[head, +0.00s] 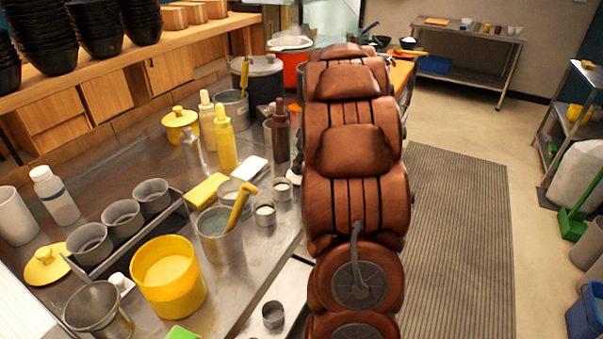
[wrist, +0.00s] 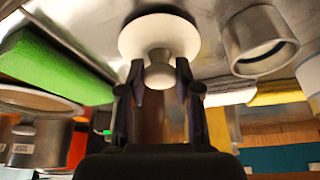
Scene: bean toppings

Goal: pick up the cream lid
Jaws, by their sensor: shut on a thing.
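The cream lid (wrist: 150,34) is a pale round disc with a knob in the upper middle of the wrist view. My gripper (wrist: 160,72) has its two dark fingers on either side of the knob and is shut on it. The lid's disc lies just beyond the fingertips. I cannot tell whether it touches the steel surface behind it. In the head view my gripper is not visible, and I cannot make out the held lid there.
A green sponge (wrist: 45,70) is left of the lid and a steel cup (wrist: 260,40) is right of it. In the head view, the steel counter (head: 100,190) is crowded with a yellow pot (head: 168,280), a grey pot holder (head: 140,238) and bottles.

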